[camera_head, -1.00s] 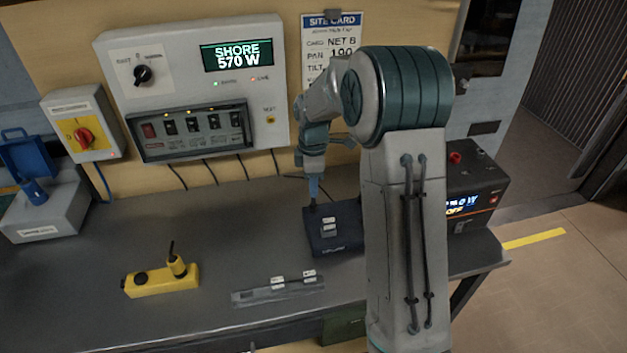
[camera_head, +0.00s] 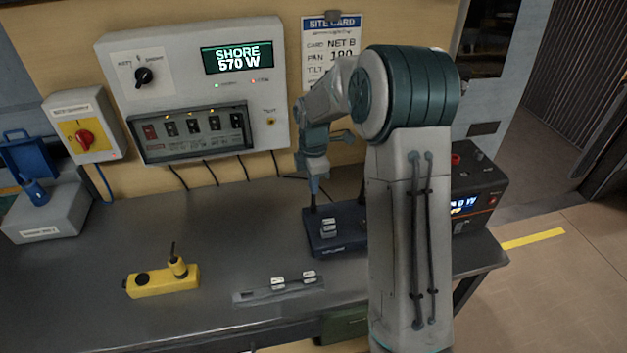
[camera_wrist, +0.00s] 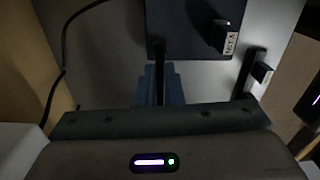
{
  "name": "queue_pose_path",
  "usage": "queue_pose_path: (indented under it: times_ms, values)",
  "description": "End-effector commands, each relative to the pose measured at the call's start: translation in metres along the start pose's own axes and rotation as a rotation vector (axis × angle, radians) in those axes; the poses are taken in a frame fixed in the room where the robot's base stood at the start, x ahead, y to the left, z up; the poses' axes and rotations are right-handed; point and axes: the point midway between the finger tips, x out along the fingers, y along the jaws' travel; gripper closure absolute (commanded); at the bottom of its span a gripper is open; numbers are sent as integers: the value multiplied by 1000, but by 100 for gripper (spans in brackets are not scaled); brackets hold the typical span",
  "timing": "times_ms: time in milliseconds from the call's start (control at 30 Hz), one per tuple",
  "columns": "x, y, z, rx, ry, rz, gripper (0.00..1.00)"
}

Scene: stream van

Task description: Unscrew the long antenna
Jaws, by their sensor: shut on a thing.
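A dark navy box (camera_head: 340,243) sits on the grey workbench. A thin black antenna (camera_wrist: 159,75) stands at its left part; in the head view only a short dark piece (camera_head: 313,204) shows below my gripper. My gripper (camera_head: 314,184) is above the box's back left part, pointing down. In the wrist view its blue-grey fingers (camera_wrist: 160,85) are shut on the antenna. The lower end of the antenna meets or overlaps the box; I cannot tell whether it is still threaded in.
A grey strip with two white-labelled pieces (camera_head: 265,294) lies at the front. A yellow device (camera_head: 160,283) with a short black stub is at the left. A black power unit (camera_head: 478,192) stands right, behind my arm. Cables hang below the wall panel (camera_head: 195,95). The bench middle is clear.

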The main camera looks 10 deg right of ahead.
Motion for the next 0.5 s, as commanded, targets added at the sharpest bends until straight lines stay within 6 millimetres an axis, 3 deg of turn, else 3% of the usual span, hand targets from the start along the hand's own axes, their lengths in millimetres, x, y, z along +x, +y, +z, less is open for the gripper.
queue_pose_path:
  times_ms: [500]
  values:
    - [0,0,0,-88,0,0,100]
